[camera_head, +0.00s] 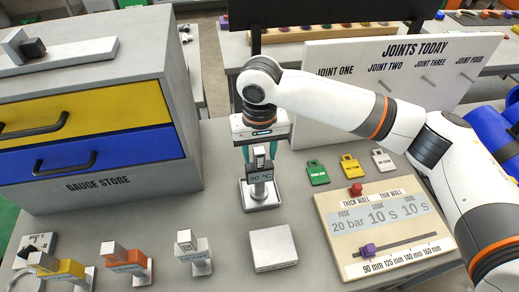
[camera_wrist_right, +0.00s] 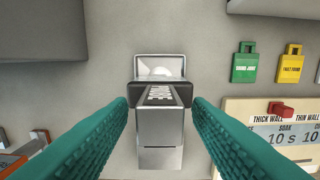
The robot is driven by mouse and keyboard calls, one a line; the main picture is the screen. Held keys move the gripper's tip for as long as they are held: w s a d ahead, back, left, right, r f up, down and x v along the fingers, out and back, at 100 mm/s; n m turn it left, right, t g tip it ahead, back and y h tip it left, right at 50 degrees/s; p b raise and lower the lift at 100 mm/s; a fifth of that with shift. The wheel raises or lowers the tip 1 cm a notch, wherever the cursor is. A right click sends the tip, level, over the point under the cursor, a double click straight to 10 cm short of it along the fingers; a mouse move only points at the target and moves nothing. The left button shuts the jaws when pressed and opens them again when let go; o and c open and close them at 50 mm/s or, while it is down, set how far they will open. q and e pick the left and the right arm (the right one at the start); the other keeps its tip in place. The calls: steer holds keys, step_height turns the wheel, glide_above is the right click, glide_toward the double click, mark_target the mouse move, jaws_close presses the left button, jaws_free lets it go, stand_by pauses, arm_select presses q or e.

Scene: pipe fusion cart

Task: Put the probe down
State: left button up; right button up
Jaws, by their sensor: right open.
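The wrist view shows gaps between both fingertips (camera_wrist_right: 161,103) and the probe. My left gripper is not in view.
Several coloured gauges (camera_head: 125,261) and a plain grey block (camera_head: 273,248) are in front. A settings panel (camera_head: 385,235), green tag (camera_head: 317,173) and yellow tag (camera_head: 350,166) lie right. A "Joints today" board (camera_head: 415,48) stands behind.

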step_height(320, 180, up, 12)
steer(key=b, duration=0.2)
steer(key=shift+r, duration=0.15)
